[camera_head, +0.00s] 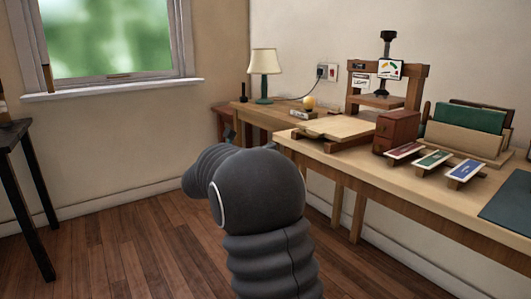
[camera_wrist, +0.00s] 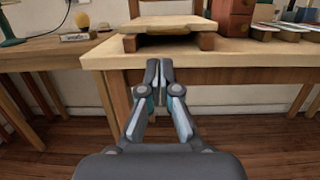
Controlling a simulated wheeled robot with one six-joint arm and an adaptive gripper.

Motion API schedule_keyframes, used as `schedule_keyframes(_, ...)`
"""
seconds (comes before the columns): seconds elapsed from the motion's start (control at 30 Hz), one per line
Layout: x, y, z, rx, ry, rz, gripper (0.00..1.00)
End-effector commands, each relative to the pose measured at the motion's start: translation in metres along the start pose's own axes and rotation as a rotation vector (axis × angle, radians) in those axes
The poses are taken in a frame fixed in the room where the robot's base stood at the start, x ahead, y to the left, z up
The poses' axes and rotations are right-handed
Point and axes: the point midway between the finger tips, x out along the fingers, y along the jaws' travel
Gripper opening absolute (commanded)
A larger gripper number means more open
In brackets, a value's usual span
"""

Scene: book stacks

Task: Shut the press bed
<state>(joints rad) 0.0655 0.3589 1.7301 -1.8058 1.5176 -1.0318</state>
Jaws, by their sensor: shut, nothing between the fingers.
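The wooden press (camera_head: 416,86) with its dark top screw stands at the back of the workbench. The press bed, a pale flat board (camera_head: 338,128), sticks out in front of it towards the left end of the bench. In the wrist view the bed (camera_wrist: 168,25) lies across wooden supports, with a dark gap under it. My gripper (camera_wrist: 159,66) is shut and empty. It shows just in front of the bench's front edge, below the bed in the picture, and appears apart from it.
The workbench (camera_head: 400,178) also bears a small red-brown drawer box (camera_head: 396,131), colored sample strips (camera_head: 433,160), a folder rack (camera_head: 468,126) and a dark mat (camera_head: 508,208). A side table with a lamp (camera_head: 264,64) adjoins on the left. The wooden floor (camera_head: 130,240) is open.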

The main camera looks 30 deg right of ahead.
Motion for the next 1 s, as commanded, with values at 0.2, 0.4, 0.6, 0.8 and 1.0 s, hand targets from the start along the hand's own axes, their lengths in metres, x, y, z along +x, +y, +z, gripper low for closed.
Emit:
schedule_keyframes(0.2, 0.043, -0.001, -0.001, -0.001, 0.001, -0.004, 0.0)
schedule_keyframes(0.4, 0.077, -0.001, -0.002, 0.0, 0.001, -0.003, 0.0)
schedule_keyframes(0.6, 0.097, -0.001, -0.001, 0.0, 0.001, -0.001, 0.0)
schedule_keyframes(0.8, 0.103, 0.0, -0.001, 0.0, 0.001, 0.001, 0.0)
schedule_keyframes(1.0, 0.103, 0.0, -0.001, 0.0, 0.001, 0.001, 0.0)
